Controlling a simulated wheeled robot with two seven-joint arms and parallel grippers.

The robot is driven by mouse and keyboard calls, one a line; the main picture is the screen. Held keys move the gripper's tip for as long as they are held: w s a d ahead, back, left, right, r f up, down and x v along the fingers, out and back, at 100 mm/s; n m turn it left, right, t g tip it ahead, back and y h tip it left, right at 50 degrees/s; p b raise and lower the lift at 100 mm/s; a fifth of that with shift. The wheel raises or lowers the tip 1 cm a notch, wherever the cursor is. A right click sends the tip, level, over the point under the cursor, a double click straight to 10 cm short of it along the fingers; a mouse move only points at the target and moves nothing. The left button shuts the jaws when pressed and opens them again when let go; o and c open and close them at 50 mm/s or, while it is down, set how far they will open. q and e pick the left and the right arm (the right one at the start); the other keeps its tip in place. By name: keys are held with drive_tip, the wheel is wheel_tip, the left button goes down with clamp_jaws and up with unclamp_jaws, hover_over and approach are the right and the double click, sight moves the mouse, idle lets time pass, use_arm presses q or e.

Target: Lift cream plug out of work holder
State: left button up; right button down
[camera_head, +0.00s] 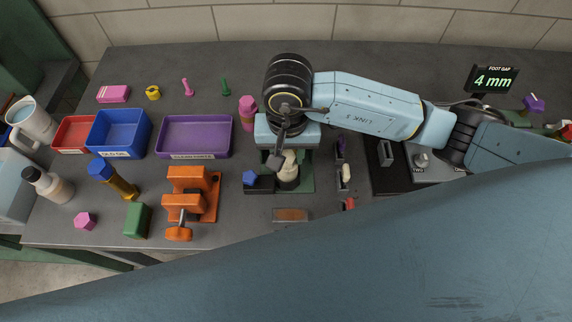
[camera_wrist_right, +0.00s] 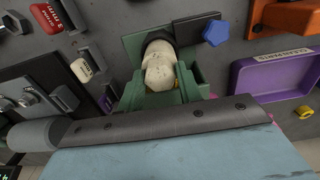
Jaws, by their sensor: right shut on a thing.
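The cream plug (camera_head: 289,166) is upright at the work holder (camera_head: 306,182), a green fixture with a dark round seat (camera_head: 288,184) around the plug's lower end. My right gripper (camera_head: 284,155) is above the holder, shut on the cream plug. Its fingers are largely hidden by its own body. Whether the plug's foot is clear of the seat is hard to tell. My left gripper is out of view.
A blue pentagonal piece (camera_head: 250,177) sits on a black block left of the holder. An orange vise (camera_head: 190,200), purple tray (camera_head: 194,137) and blue bin (camera_head: 118,133) stand further left. Slots with small pieces (camera_head: 346,173) lie to the right. A display (camera_head: 493,79) reads 4 mm.

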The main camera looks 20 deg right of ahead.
drive_tip(key=shift+r, duration=0.6)
drive_tip(key=shift+r, duration=0.1)
drive_tip(key=shift+r+p, duration=1.45)
drive_tip(key=shift+r, duration=1.1)
